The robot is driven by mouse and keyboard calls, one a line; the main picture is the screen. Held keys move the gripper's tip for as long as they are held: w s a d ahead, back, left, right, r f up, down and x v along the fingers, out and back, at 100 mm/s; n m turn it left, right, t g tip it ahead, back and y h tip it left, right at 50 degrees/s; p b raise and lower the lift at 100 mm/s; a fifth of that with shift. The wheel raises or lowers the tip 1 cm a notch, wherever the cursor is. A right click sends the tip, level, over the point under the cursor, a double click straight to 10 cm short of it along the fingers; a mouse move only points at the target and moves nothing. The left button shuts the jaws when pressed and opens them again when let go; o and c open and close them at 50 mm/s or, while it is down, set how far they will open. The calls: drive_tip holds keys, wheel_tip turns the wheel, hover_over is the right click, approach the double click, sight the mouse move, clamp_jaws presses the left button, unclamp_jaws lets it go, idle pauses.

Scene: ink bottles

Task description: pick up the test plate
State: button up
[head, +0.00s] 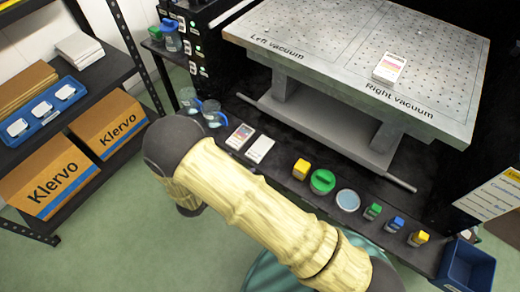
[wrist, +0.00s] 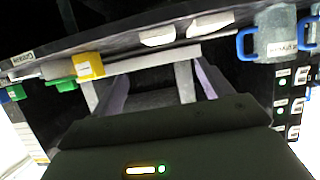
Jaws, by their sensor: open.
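Two flat, pale rectangular plates lie side by side on the dark front shelf in the head view. The left plate (head: 240,136) has a coloured print, and the right plate (head: 260,149) looks mostly white. A third printed plate (head: 388,68) lies on the perforated vacuum table. I cannot read which is the test plate. The wrist view is upside down and shows two pale plates (wrist: 158,37) (wrist: 210,24) at the shelf edge. My gripper's dark body (wrist: 165,135) fills the lower wrist view, apart from the plates; it is open, its fingertips not clearly visible. My arm hides it in the head view.
To the right of the plates stand a yellow bottle (head: 301,169), a green lidded container (head: 322,181), a round dish (head: 347,201) and small ink bottles (head: 394,224). Blue-handled jugs (head: 212,113) stand left. A blue bin (head: 466,266) is at lower right. The vacuum table (head: 320,45) rises behind.

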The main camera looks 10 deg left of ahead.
drive_tip(key=b, duration=0.1)
approach(259, 148)
drive_tip(key=x, duration=0.3)
drive_tip(key=shift+d+r, duration=0.2)
drive_tip(key=shift+d, duration=0.05)
drive_tip(key=b+x, duration=0.1)
drive_tip(key=x, duration=0.4)
drive_tip(key=shift+a+f+b, duration=0.15)
drive_tip(key=shift+f+b, duration=0.1)
drive_tip(key=shift+b, duration=0.1)
drive_tip(key=c, duration=1.1)
wheel_tip(259, 148, up, 10)
drive_tip(key=p, duration=0.2)
drive_tip(key=shift+p, duration=0.4)
